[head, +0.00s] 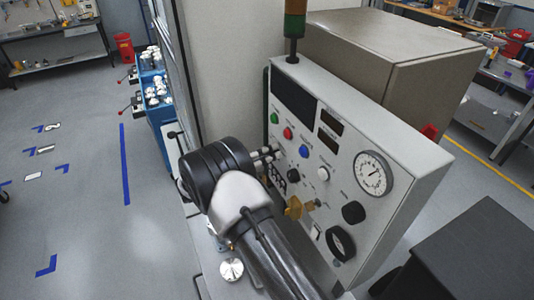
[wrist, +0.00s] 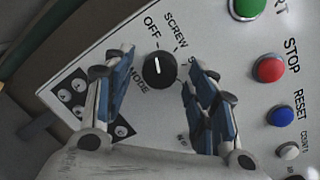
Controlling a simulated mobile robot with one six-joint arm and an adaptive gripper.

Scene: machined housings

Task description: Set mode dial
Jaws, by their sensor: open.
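The mode dial (wrist: 160,70) is a round black knob on the grey panel in the wrist view. The words OFF and SCREW stand around it, with a third label cut off by a finger and MODE at its lower left. My gripper (wrist: 160,80) is open, with blue-padded fingers on either side of the dial; I see no contact. In the head view my gripper (head: 273,159) is close to the left part of the control panel (head: 336,118). It hides the dial there.
In the wrist view the red STOP button (wrist: 270,69), blue RESET button (wrist: 283,115) and green button (wrist: 246,8) are right of the fingers. In the head view a yellow key-like part (head: 295,207) and a gauge (head: 372,173) are on the panel. Floor at left is mostly clear.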

